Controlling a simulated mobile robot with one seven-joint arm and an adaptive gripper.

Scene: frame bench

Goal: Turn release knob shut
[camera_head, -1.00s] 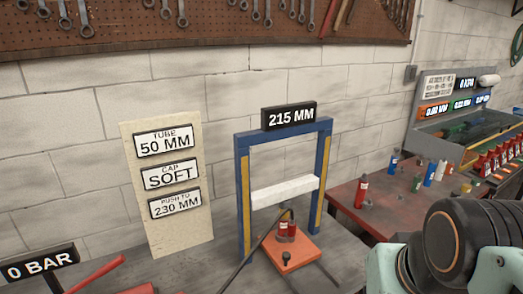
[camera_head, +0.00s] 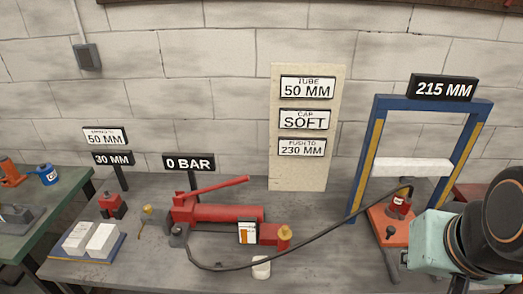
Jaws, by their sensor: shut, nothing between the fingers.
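The red hand pump (camera_head: 225,213) lies on the grey bench, with its red lever (camera_head: 217,187) slanting up to the right. A brass-yellow knob (camera_head: 284,233) sits on a red block at the pump's right end; it looks like the release knob, but I cannot tell how far it is turned. A small upright panel (camera_head: 247,233) with an orange mark stands beside it. A black sign (camera_head: 189,163) behind the pump reads 0 BAR. Part of my arm shows at the right; my gripper's fingers are outside the picture.
A black hose runs from the pump to a red cylinder (camera_head: 398,205) on the orange base of the blue press frame (camera_head: 365,160), signed 215 MM. White blocks (camera_head: 103,240) lie on a blue tray at left. A white cup (camera_head: 261,267) stands at the front. A card board (camera_head: 304,165) stands behind.

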